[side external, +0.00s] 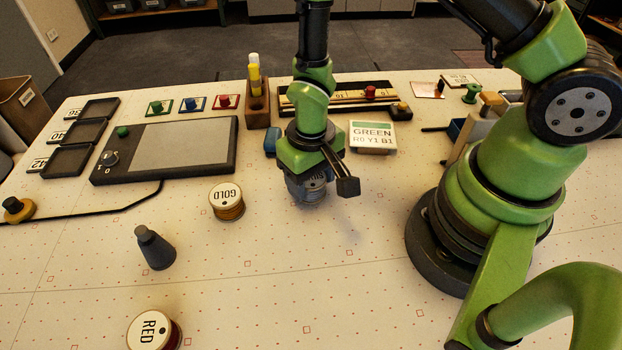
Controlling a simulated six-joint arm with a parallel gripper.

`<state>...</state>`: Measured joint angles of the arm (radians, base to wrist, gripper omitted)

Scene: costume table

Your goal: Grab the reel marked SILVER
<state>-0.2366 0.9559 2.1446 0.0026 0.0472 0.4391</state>
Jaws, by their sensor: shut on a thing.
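My gripper (308,172) points down near the middle of the table. I cannot tell whether the reel touches the table. A reel marked GOLD (227,201) stands upright to the left, apart from my gripper. A reel marked RED (154,331) stands at the front left.
A dark grey cone-shaped weight (154,248) stands at left front. A dark panel (165,150) lies behind the GOLD reel. The front middle of the table is clear.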

